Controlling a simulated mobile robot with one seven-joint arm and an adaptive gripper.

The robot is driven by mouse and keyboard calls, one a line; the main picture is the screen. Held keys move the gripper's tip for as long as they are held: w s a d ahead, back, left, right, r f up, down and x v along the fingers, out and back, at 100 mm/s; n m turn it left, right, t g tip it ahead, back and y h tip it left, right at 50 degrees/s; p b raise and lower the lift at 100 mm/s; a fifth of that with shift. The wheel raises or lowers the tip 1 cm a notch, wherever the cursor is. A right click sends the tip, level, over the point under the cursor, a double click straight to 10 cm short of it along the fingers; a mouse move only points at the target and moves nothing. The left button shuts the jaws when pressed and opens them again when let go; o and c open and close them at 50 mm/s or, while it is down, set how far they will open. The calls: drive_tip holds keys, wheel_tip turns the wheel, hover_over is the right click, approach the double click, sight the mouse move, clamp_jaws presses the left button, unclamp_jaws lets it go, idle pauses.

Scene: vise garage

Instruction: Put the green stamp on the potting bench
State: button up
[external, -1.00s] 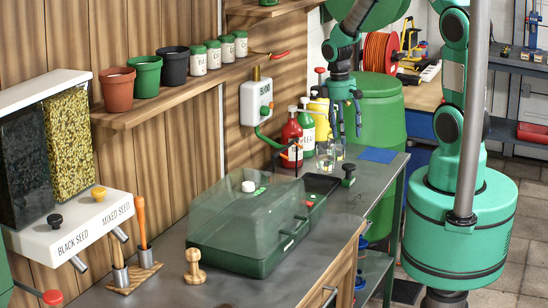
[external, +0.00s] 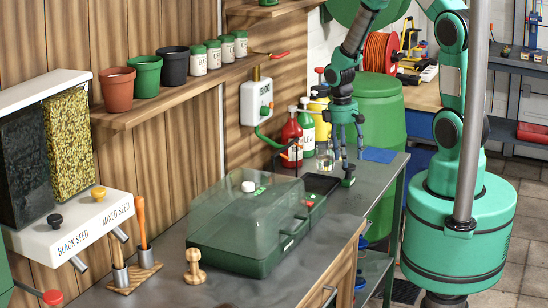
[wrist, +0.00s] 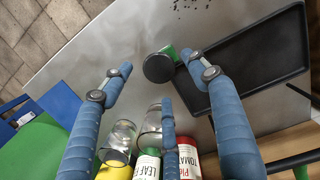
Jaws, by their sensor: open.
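The green stamp (external: 348,175) stands on the grey bench top beside the black tray, toward the bench's right edge. In the wrist view the stamp (wrist: 159,68) shows a round black end with some green beside it. My gripper (external: 348,151) is open, pointing down just above the stamp. In the wrist view its blue fingers spread to the left, right and below the stamp, with the stamp between them. I cannot tell whether any finger touches it. The grey potting bench (external: 292,277) runs across the external view.
A black tray (wrist: 262,72) lies beside the stamp. Red and green bottles (external: 291,138) and glasses (wrist: 117,142) stand close behind my gripper. A clear-lidded green propagator (external: 240,225) fills the bench middle. A blue pad (external: 379,155) lies near the far edge.

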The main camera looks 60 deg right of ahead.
sight(348, 169)
drive_tip(key=shift+s+f+b, duration=0.15)
drive_tip(key=shift+f+b, duration=0.2)
drive_tip(key=shift+f, duration=0.95)
drive_tip(key=shift+s+f+b, duration=0.15)
drive_tip(key=shift+f+b, duration=0.2)
drive_tip(key=shift+f, duration=0.95)
drive_tip(key=c, duration=1.4)
drive_tip(key=shift+o, duration=0.2)
drive_tip(key=shift+r, duration=0.15)
